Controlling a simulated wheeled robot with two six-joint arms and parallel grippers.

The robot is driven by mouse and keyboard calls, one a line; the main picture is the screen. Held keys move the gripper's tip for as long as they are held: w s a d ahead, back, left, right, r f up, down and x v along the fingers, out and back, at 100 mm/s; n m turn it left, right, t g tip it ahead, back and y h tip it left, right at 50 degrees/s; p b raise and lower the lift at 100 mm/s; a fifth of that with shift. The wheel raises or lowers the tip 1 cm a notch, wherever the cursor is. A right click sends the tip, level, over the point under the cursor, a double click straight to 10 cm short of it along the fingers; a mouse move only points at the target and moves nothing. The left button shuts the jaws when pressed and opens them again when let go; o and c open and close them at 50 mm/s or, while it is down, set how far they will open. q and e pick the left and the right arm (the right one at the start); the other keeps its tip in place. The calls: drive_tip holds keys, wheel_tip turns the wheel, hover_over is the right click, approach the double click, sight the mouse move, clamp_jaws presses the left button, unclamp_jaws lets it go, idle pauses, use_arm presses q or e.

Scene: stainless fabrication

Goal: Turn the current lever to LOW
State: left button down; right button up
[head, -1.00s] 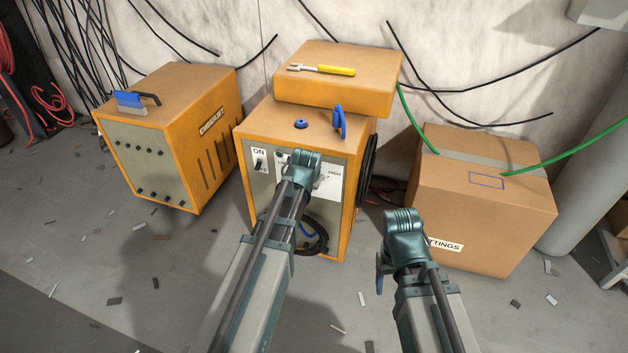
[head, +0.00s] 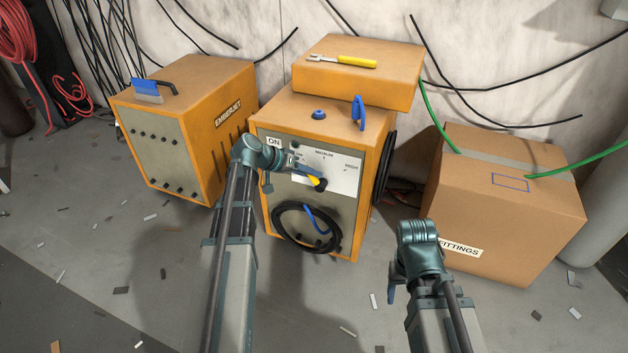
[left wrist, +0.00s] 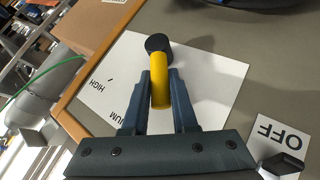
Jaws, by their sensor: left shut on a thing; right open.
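The orange welding machine (head: 378,135) has a pale front panel with a white label sheet (head: 345,168). On the sheet, MEDIUM and HIGH can be made out; the LOW mark is not readable. The current lever (head: 314,181) has a yellow grip and a black round end, lying to the left and slightly up from that end. My left gripper (head: 300,172) is shut on the yellow grip. In the left wrist view the lever (left wrist: 160,75) sits between both fingers (left wrist: 160,92), which hide part of MEDIUM.
A black cable coil (head: 308,238) hangs low on the panel. An orange box with a yellow-handled tool (head: 345,62) lies on top. A second orange machine (head: 190,130) stands left, a carton (head: 500,210) right. Floor scraps lie in front; OFF (left wrist: 285,137) shows in the left wrist view.

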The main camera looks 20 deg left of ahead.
use_arm(q)
drive_tip(key=shift+a+f+h+b, duration=0.25)
drive_tip(key=shift+f+h+b, duration=0.3)
drive_tip(key=shift+b, duration=0.35)
drive_tip(key=shift+n+h+b, duration=0.25)
drive_tip(key=shift+n+b, duration=0.05)
drive_tip(key=shift+b, duration=0.05)
drive_tip(key=shift+s+r, duration=0.1)
drive_tip(key=c, duration=1)
unclamp_jaws()
drive_tip(key=shift+a, duration=0.1)
drive_tip(key=shift+r, duration=0.1)
